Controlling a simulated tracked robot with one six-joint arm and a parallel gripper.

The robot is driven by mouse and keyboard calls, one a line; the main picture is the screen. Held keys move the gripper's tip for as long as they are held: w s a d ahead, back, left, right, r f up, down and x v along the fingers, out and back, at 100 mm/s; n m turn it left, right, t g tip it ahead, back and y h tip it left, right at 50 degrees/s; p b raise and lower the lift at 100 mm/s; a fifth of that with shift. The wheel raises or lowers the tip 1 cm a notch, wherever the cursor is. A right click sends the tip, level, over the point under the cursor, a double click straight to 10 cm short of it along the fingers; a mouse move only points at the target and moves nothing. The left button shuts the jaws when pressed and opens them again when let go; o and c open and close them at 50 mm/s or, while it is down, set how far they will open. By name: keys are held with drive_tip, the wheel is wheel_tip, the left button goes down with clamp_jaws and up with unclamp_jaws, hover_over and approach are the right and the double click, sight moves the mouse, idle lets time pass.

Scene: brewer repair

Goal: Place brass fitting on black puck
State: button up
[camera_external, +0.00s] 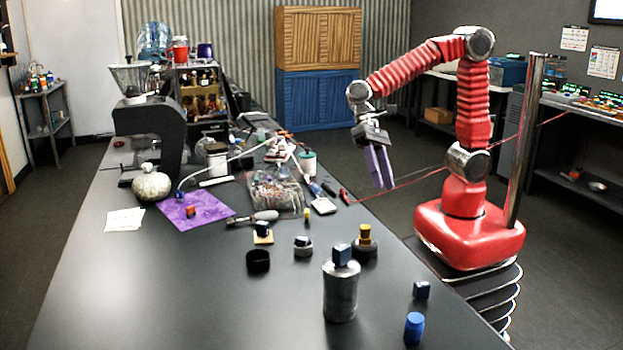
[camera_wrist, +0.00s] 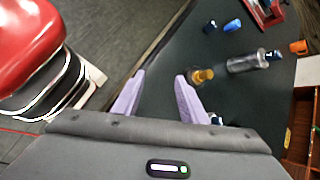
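A yellow brass fitting (camera_external: 365,233) stands upright on a dark round base (camera_external: 366,251) near the table's right side. The brass fitting also shows in the wrist view (camera_wrist: 203,75), right of the right finger. A low black puck-like piece (camera_external: 258,262) stands to its left with nothing on top; I cannot tell whether this or the dark base is the black puck. My gripper (camera_external: 384,186) hangs in the air above and behind the fitting, lavender fingers pointing down. In the wrist view my gripper (camera_wrist: 160,75) is open, with nothing between the fingers.
A grey canister with a dark block on top (camera_external: 341,290) stands in front of the fitting. A blue cylinder (camera_external: 414,328) and a dark block (camera_external: 421,290) are at the right edge. A small capped piece (camera_external: 303,248) stands left of the fitting. The table's left front is clear.

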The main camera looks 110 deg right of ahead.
drive_tip(key=s+d+r+n+t+h, duration=0.2)
drive_tip(key=s+d+n+t+h, duration=0.3)
drive_tip(key=s+d+n+h, duration=0.3)
drive_tip(key=s+d+n, duration=0.3)
drive_tip(key=s+d, duration=0.1)
drive_tip(key=s, duration=0.1)
drive_tip(key=shift+t, duration=0.3)
